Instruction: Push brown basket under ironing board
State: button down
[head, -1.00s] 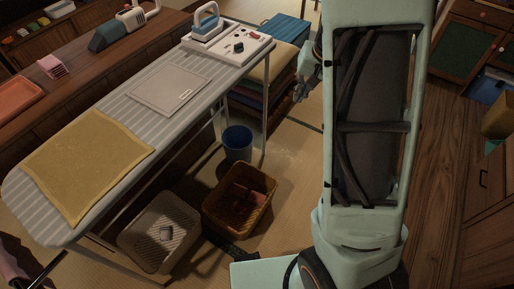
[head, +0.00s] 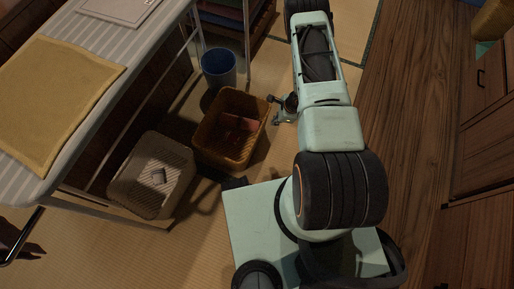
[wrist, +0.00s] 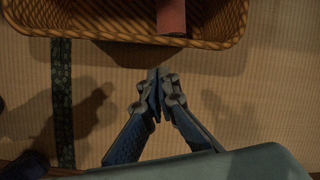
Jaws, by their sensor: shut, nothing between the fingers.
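The brown basket (head: 250,103) is a woven, open-topped basket on the tatami floor in the middle of the head view, at the near side of the ironing board (head: 62,133). It also spans the top of the wrist view (wrist: 90,32), with a reddish item (wrist: 171,17) inside. My gripper (head: 277,110) is just right of the basket in the head view. In the wrist view my gripper (wrist: 154,78) is shut and empty, its tips pointing at the basket's near side with a small gap in the picture. Whether they touch cannot be told.
A blue bin (head: 219,70) stands behind, near the board's metal legs. Wooden cabinets (head: 487,150) line the right. Bare tatami lies near the front left.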

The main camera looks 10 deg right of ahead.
jog(key=s+a+f+m+b, duration=0.1)
jog(key=f+b, duration=0.1)
jog(key=f, duration=0.4)
jog(key=s+a+f+m+b, duration=0.1)
jog(key=f+b, duration=0.1)
jog(key=f, duration=0.4)
jog(key=s+a+f+m+b, duration=0.1)
jog(key=s+a+f+b, duration=0.1)
jog(key=f, duration=0.4)
jog(key=shift+s+a+f+m+b, duration=0.1)
jog(key=shift+f+m+b, duration=0.2)
jog(key=shift+f+b, duration=0.15)
jog(key=shift+w+a+r+b, duration=0.1)
jog(key=shift+w+a+b, duration=0.05)
jog(key=shift+w+a, duration=0.35)
jog(key=shift+w+a+r+b, duration=0.15)
jog(key=shift+w+a, duration=0.1)
jog(key=shift+a, duration=0.3)
jog(key=shift+w+a+r, duration=0.1)
jog(key=shift+w+a, duration=0.3)
jog(key=shift+a, duration=0.2)
